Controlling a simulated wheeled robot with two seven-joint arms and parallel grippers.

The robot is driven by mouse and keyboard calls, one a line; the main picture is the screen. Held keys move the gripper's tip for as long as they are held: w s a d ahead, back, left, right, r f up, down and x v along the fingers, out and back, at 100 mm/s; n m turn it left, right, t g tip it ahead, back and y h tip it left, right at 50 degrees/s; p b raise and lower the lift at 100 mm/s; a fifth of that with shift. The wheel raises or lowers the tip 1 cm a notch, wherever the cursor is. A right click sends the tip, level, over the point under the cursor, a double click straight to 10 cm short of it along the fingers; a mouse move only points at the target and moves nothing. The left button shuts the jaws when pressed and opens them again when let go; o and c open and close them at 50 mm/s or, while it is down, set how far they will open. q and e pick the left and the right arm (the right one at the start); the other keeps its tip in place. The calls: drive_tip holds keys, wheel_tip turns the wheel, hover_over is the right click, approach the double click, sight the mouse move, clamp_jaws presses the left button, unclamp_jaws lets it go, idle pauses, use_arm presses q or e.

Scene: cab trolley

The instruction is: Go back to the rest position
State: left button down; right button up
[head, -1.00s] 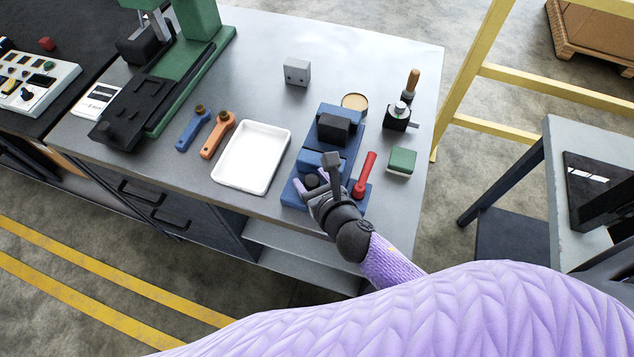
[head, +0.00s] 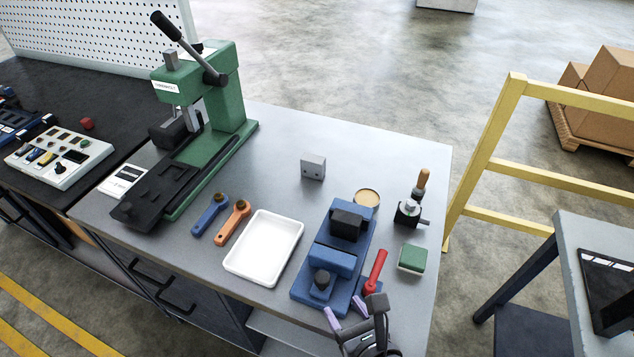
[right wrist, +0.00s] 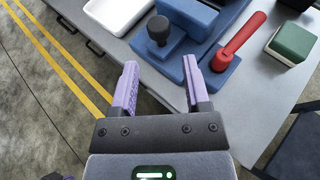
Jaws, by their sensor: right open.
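My right gripper (head: 349,322) is at the front edge of the grey workbench in the head view, just in front of the blue vise (head: 331,267). In the right wrist view its two purple fingers (right wrist: 158,92) are apart with nothing between them. The vise's dark round knob (right wrist: 158,30) stands just beyond the fingertips, apart from them. The vise's red lever (head: 375,271) lies beside it on the right and also shows in the right wrist view (right wrist: 239,40). My left gripper is not in view.
A white tray (head: 264,270), a blue wrench (head: 210,215) and an orange wrench (head: 232,222) lie left of the vise. A green press (head: 225,100) stands further left. A green-topped block (head: 411,258) is at right. A yellow frame (head: 490,145) stands beyond the bench's right edge.

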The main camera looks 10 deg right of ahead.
drive_tip(key=s+d+r+m+g+h, duration=0.15)
drive_tip(key=s+m+g, duration=0.3)
drive_tip(key=m, duration=1.25)
drive_tip(key=s+d+r+m+g+h, duration=0.1)
drive_tip(key=s+d+m+g, duration=0.3)
drive_tip(key=m, duration=1.4)
wheel_tip(320, 180, down, 23)
drive_tip(key=s+a+g+b, duration=0.1)
drive_tip(key=s+g+b, duration=0.15)
drive_tip(key=b, duration=0.35)
use_arm(q)
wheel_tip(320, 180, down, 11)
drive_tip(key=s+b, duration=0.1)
drive_tip(key=b, duration=0.4)
use_arm(e)
drive_tip(key=s+d+f+g, duration=0.1)
drive_tip(key=s+d+f, duration=0.2)
drive_tip(key=s+f, duration=1)
wheel_tip(320, 180, down, 4)
drive_tip(key=shift+s+g, duration=0.3)
drive_tip(key=shift+s, duration=0.1)
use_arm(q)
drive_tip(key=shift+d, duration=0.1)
